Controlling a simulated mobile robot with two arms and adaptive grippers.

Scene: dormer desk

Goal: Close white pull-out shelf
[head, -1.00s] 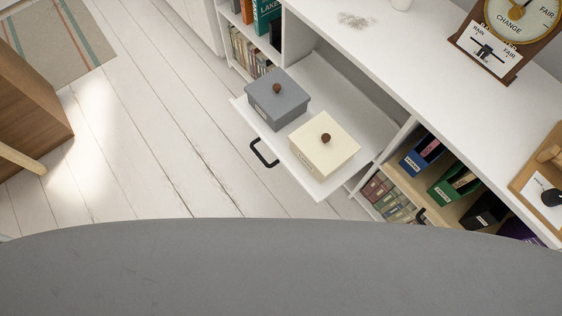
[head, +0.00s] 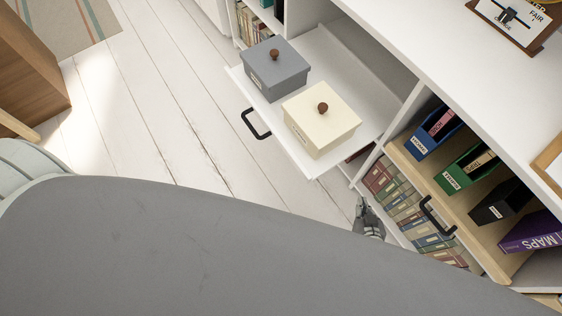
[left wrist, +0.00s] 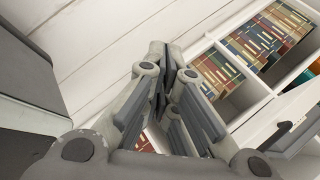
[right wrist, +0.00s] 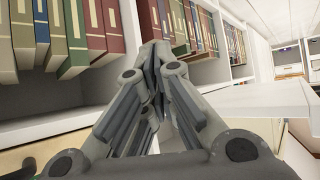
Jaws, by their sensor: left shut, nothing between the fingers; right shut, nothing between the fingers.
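The white pull-out shelf (head: 352,143) is pulled out from the white unit, with a black bar handle (head: 256,123) on its front edge. A grey lidded box (head: 275,72) and a cream lidded box (head: 322,122) stand on it, each with a brown knob. My right gripper (head: 362,204) is shut and empty, low and to the right of the shelf, apart from its handle. It also shows shut in the right wrist view (right wrist: 156,58), near a row of books. My left gripper (left wrist: 171,62) is shut and empty in the left wrist view; the head view does not show it.
A wooden pull-out tray (head: 408,168) with magazine files and its own black handle (head: 436,217) is to the right. Books (head: 392,190) stand below. A wooden piece of furniture (head: 30,65) is at far left. White floor (head: 160,110) before the shelf is clear.

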